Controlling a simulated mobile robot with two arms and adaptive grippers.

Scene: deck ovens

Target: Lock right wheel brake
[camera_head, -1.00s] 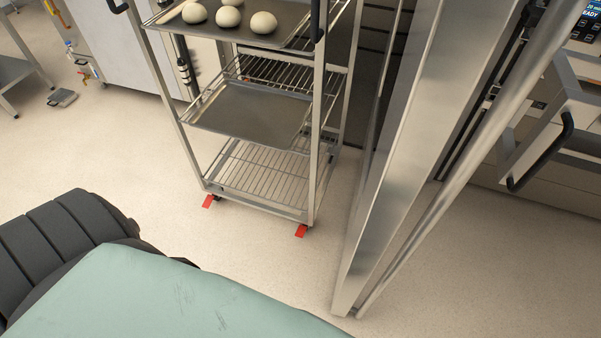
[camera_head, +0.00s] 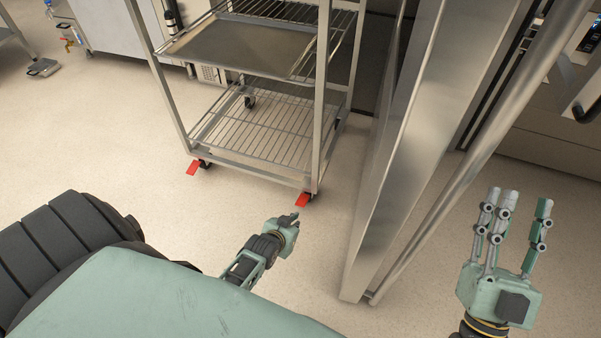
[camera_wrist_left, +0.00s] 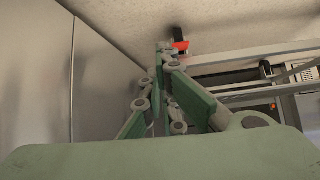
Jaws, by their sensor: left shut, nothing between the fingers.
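The rolling rack (camera_head: 250,165) stands on casters with a red brake pedal at each front corner. The right brake pedal (camera_head: 302,200) sticks out low by the right caster. The left brake pedal (camera_head: 192,167) sits by the left caster. My left gripper (camera_head: 294,217) is shut and empty, low and just in front of the right pedal; contact cannot be told. In the left wrist view, a red pedal (camera_wrist_left: 181,46) shows just beyond the fingertips (camera_wrist_left: 163,47), partly covered by them. My right gripper (camera_head: 518,208) is open and empty at the right, away from the rack.
A tall steel door panel (camera_head: 405,150) with a long bar stands close to the right of the rack and the left gripper. A tray (camera_head: 240,48) sits on a rack shelf.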

